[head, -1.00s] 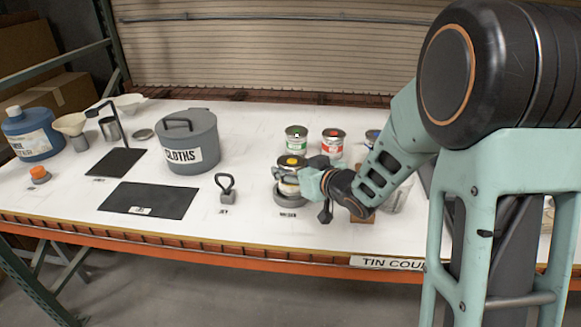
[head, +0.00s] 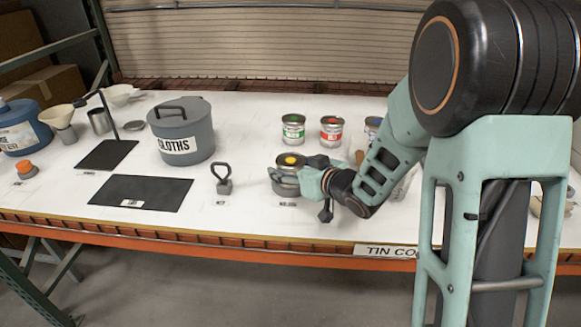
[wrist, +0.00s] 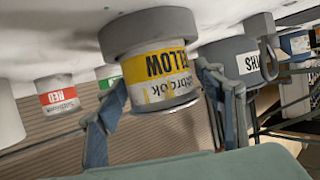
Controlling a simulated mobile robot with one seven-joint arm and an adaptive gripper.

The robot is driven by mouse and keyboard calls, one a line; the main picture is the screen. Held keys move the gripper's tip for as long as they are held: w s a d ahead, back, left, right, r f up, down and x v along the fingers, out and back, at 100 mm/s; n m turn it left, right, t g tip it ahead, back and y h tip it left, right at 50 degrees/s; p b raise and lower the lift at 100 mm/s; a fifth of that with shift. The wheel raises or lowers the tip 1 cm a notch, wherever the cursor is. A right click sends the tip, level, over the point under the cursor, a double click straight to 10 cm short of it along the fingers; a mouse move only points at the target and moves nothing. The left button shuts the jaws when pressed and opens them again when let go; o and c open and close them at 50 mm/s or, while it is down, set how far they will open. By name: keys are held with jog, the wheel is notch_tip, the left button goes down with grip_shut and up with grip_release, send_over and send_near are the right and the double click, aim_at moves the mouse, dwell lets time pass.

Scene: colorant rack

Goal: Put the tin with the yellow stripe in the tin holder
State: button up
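The tin with the yellow stripe (wrist: 160,72) shows upside down in the wrist view, with its base end against the grey round tin holder (wrist: 148,30). Its yellow band and white label show clear of the holder's rim. In the head view the tin (head: 290,160) stands upright, low in the holder (head: 285,188), its yellow-marked lid on top. My gripper (wrist: 161,95) has one finger on each side of the tin, close against it, and seems shut on it. In the head view my gripper (head: 307,172) partly hides the tin.
A green-striped tin (head: 293,129) and a red-striped tin (head: 331,131) stand behind. A kettle-shaped grey weight (head: 223,180) and the grey CLOTHS pot (head: 182,135) stand left. A black mat (head: 140,193) lies further left. The table's front edge is near.

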jog(key=shift+r, duration=0.1)
jog(key=shift+r, duration=0.2)
jog(key=p+v, duration=0.1)
jog(key=v, duration=1.1)
jog(key=shift+f, duration=0.15)
jog(key=shift+p, duration=0.3)
